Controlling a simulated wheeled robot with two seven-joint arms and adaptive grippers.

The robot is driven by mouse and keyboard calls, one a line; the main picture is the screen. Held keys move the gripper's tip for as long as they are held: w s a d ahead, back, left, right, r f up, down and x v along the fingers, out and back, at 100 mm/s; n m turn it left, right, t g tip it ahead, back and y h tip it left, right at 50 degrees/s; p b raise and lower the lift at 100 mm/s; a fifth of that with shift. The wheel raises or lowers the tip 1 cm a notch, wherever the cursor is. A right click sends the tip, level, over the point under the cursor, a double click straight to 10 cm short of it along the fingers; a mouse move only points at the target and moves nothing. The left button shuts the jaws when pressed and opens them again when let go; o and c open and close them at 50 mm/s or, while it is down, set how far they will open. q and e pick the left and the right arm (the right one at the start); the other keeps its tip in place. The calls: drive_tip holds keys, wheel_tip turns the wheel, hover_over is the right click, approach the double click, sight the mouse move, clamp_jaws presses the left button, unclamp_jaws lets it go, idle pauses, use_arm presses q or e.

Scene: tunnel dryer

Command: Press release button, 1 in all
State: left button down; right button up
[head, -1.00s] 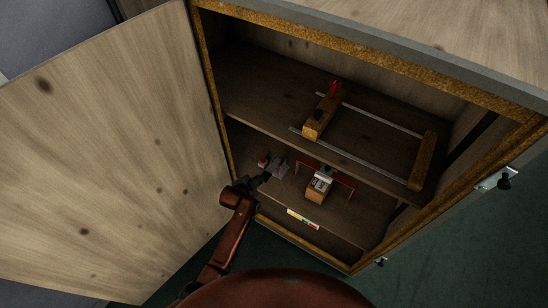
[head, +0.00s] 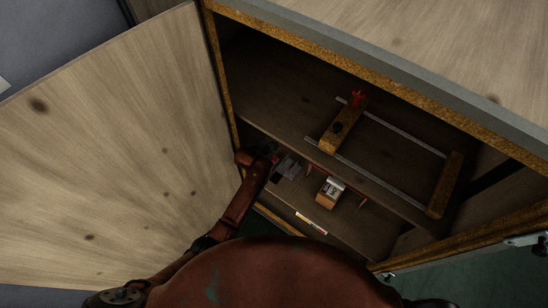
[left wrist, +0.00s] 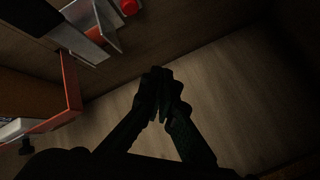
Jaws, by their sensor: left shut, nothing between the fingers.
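A red round knob (left wrist: 129,7), which looks like the release button, shows at the top edge of the left wrist view, cut off by the frame. It sits by a grey metal bracket (left wrist: 92,32). In the head view a grey unit (head: 289,167) stands at the left of the cabinet's lower shelf; its button is hard to make out there. My left gripper (head: 272,154) is at the left end of that shelf beside the grey unit. In the left wrist view its dark fingers (left wrist: 160,78) are shut and empty, below and apart from the knob. My right gripper is not seen.
The open cabinet door (head: 120,150) stands left of my arm. A wooden block with a white top (head: 329,193) and a red frame (head: 350,181) are on the lower shelf. A wooden clamp with metal rails (head: 390,125) lies on the upper shelf (head: 270,100).

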use_arm(q)
wheel_tip(320, 180, down, 7)
drive_tip(key=b, duration=0.6)
drive_tip(key=shift+s+r, duration=0.1)
drive_tip(key=shift+r, duration=0.1)
drive_tip(key=shift+f, duration=0.5)
drive_tip(key=shift+f+b, duration=0.45)
drive_tip(key=shift+f, duration=0.1)
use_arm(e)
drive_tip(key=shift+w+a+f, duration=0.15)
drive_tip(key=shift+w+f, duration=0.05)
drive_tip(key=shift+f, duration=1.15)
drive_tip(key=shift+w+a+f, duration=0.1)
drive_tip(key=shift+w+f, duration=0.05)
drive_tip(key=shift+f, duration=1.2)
use_arm(q)
drive_tip(key=shift+f, duration=0.1)
drive_tip(key=shift+f, duration=0.3)
drive_tip(key=shift+f, duration=0.65)
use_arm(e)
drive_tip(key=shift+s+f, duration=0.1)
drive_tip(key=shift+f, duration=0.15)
use_arm(q)
drive_tip(key=shift+a, duration=0.1)
